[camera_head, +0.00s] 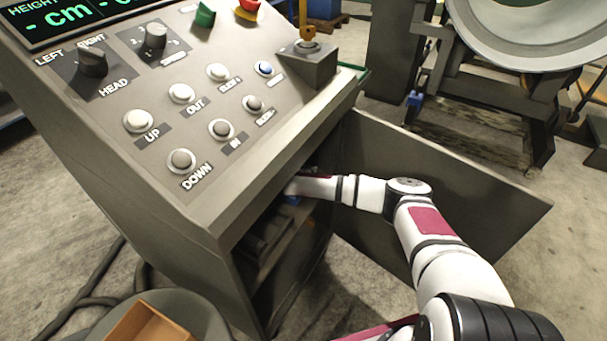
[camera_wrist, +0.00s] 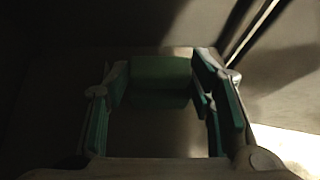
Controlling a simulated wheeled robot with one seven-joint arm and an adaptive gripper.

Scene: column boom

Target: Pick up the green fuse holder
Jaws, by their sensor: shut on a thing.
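The green fuse holder (camera_wrist: 160,73) shows in the wrist view as a dark green block between my fingertips. My gripper (camera_wrist: 162,85) is shut on it, with one finger at each side. The picture is dim, so I cannot tell whether the holder still touches anything behind it. In the head view my arm reaches through the open side of the console cabinet (camera_head: 270,235), and the gripper and fuse holder are hidden inside.
The open cabinet door (camera_head: 440,185) stands out to the right, close behind my arm. The cabinet's edge lies just above my wrist. A round stool or bin top with an orange-brown box (camera_head: 150,325) is at the lower left. Cables lie on the floor at left.

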